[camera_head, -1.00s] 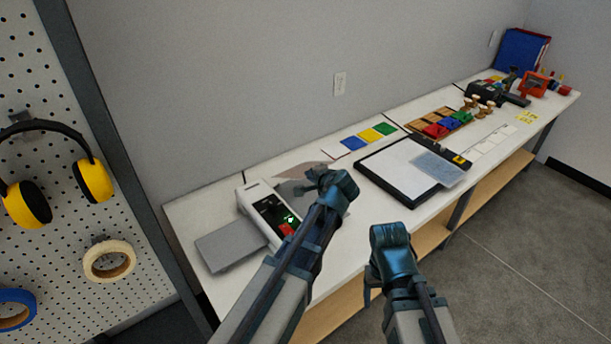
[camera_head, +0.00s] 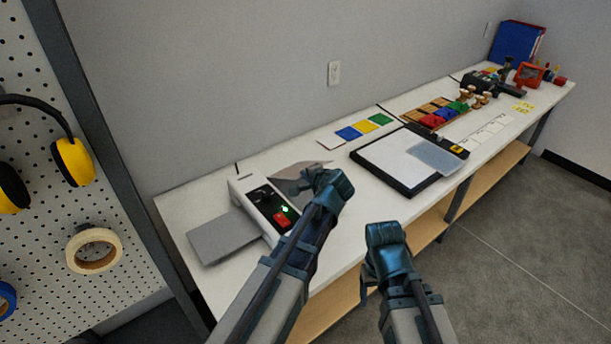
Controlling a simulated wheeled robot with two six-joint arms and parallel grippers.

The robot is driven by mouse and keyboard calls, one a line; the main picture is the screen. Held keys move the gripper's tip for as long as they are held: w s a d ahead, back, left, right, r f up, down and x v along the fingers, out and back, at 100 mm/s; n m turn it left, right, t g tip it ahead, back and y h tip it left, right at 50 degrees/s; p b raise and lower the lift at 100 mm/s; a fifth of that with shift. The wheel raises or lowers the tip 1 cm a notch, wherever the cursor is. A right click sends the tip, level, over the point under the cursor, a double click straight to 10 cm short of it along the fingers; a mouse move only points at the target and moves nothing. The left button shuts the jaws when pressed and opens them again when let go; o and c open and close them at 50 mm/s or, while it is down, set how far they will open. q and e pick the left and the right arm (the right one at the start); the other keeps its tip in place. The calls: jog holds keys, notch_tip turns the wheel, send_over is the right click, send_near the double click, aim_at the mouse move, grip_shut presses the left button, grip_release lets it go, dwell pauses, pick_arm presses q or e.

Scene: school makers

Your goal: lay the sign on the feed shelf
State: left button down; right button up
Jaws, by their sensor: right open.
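The sign appears to be a thin grey sheet (camera_head: 298,178), tilted just above the table behind the white machine's right end. My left gripper (camera_head: 334,188) is at its right edge and appears shut on it; the fingers hide that edge. The feed shelf appears to be the flat grey plate (camera_head: 222,238) on the left side of the white machine (camera_head: 244,186), which has a dark panel and a red button. The plate is bare, to the left of and nearer than the sign. My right gripper (camera_head: 384,236) is open and empty in front of the table edge.
A black-framed white board (camera_head: 392,162) with a translucent sheet (camera_head: 436,156) on it lies to the right. Coloured cards (camera_head: 362,128), a tray of coloured blocks (camera_head: 438,116) and tools stand further along the table (camera_head: 338,225). A pegboard (camera_head: 32,55) with earmuffs stands left.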

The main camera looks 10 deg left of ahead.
pick_arm(q)
notch_tip(320, 180, down, 3)
jog(key=b, duration=0.2)
jog(key=shift+f+b, duration=0.1)
jog(key=shift+b, duration=0.2)
jog(key=c, duration=1)
grip_release()
jog(key=s+d+r+p, duration=0.2)
jog(key=s+d, duration=0.1)
jog(key=d, duration=0.1)
jog(key=shift+s+d, duration=0.3)
jog(key=shift+d, duration=0.05)
